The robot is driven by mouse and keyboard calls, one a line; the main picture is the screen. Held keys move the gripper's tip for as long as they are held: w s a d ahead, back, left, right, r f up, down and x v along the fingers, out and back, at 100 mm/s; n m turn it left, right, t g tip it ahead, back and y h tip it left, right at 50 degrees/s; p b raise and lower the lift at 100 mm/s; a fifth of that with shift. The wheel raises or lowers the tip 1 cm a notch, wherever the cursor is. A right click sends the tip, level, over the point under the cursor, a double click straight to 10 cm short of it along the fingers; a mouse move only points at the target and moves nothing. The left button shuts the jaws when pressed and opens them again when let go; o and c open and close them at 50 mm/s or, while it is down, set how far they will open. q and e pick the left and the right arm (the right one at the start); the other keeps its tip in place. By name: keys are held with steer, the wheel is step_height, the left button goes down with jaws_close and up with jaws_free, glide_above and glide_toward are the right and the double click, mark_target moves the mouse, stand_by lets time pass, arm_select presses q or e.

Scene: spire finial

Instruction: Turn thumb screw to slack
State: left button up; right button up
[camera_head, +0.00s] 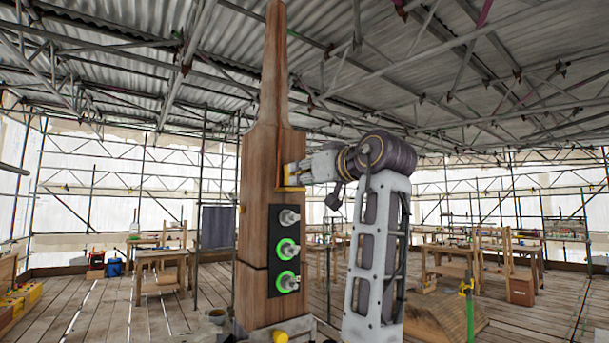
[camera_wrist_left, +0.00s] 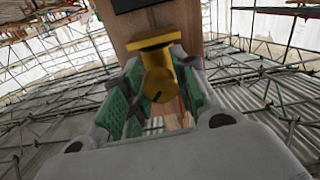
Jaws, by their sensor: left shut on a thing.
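The spire (camera_head: 262,150) is a tall wooden post that stands upright and narrows towards the top. A yellow thumb screw (camera_wrist_left: 158,72) with a wide flange sticks out from its wooden face in the left wrist view. My left gripper (camera_head: 296,174) is at the post's right side, above the dark panel. In the left wrist view, its green-padded fingers (camera_wrist_left: 157,88) are on both sides of the screw and shut on it. In the head view the gripper hides much of the screw. My right gripper is not in view.
The dark panel (camera_head: 271,247) carries several grey knobs, two ringed in glowing green. A yellow knob (camera_head: 280,337) shows low at the post's foot. Workbenches (camera_head: 160,262) stand further back, and scaffolding surrounds the plank floor.

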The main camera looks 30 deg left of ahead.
arm_select(q)
steer(key=n, duration=0.4)
steer(key=shift+w+f, duration=0.1)
steer(key=shift+f, duration=0.05)
steer(key=shift+n, duration=2.1)
steer(key=o, duration=1)
steer(key=shift+d+r, duration=0.15)
steer(key=shift+r, duration=0.05)
steer(key=v, duration=1.1)
steer(key=shift+d, duration=0.4)
steer(key=shift+f, duration=0.1)
